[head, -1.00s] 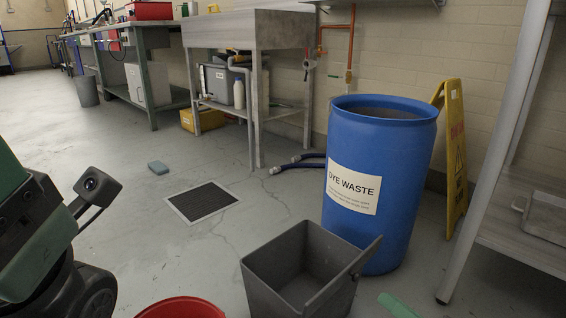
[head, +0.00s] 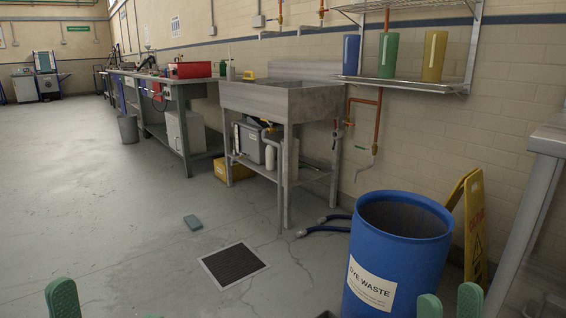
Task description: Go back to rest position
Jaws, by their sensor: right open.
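My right gripper (head: 450,301) shows at the bottom right. Its two green fingertips stand apart, with nothing seen between them, and they overlap the lower right part of the blue drum in the picture. A green fingertip of my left gripper (head: 62,298) shows at the bottom left edge.
A blue dye waste drum (head: 392,262) stands at the front right, beside a yellow floor sign (head: 474,235). A steel sink (head: 285,98) and a long bench (head: 185,110) line the wall. A floor drain (head: 233,265) and open floor lie to the left.

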